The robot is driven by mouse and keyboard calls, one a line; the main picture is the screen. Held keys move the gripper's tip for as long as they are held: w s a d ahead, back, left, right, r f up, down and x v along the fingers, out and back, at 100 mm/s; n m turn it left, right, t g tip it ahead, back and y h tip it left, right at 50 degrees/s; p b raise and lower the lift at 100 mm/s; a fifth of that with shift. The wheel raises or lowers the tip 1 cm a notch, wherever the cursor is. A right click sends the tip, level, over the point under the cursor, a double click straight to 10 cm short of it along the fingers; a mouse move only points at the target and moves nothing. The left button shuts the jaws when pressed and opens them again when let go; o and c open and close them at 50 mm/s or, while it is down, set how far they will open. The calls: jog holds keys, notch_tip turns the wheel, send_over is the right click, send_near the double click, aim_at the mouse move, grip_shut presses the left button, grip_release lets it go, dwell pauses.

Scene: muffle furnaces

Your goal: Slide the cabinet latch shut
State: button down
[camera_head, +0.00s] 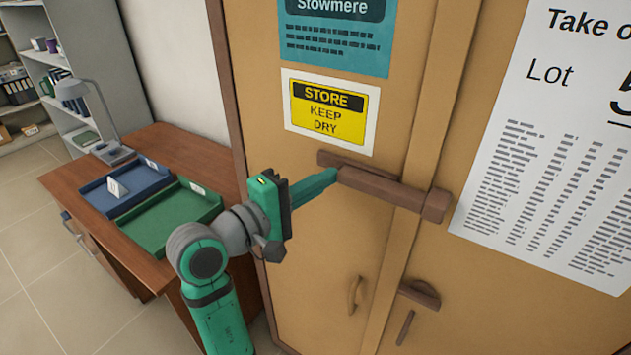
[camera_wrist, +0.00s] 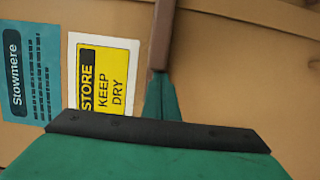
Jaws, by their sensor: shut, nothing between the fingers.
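The cabinet latch (camera_head: 385,187) is a brown bar lying across the tan cabinet doors (camera_head: 330,230), on a brown backplate. It spans the raised strip at the door seam, and its right end is at a brown block (camera_head: 437,205) on the right door. My green gripper (camera_head: 337,174) is shut and empty, its tip at the bar's left end. In the wrist view the shut fingers (camera_wrist: 161,78) meet the end of the brown bar (camera_wrist: 162,35); whether they touch or are just short of it I cannot tell.
A curved handle (camera_head: 355,295) and a smaller brown fitting (camera_head: 420,293) sit lower on the doors. A wooden desk (camera_head: 165,265) with a blue tray (camera_head: 97,197) and a green tray (camera_head: 165,232) stands left. Clear floor (camera_head: 30,240) lies beyond it.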

jog(key=shift+s+d, duration=0.75)
jog(key=shift+d, duration=0.05)
jog(key=shift+s+d, duration=0.25)
jog(key=shift+d, duration=0.2)
jog(key=shift+w+a, duration=0.1)
jog(key=shift+w, duration=0.15)
jog(key=shift+w+a, duration=0.1)
send_near(342, 184)
jog(key=w+a, duration=0.2)
jog(key=a, duration=0.3)
jog(key=shift+s+a+r, duration=0.1)
jog(key=shift+s, duration=0.25)
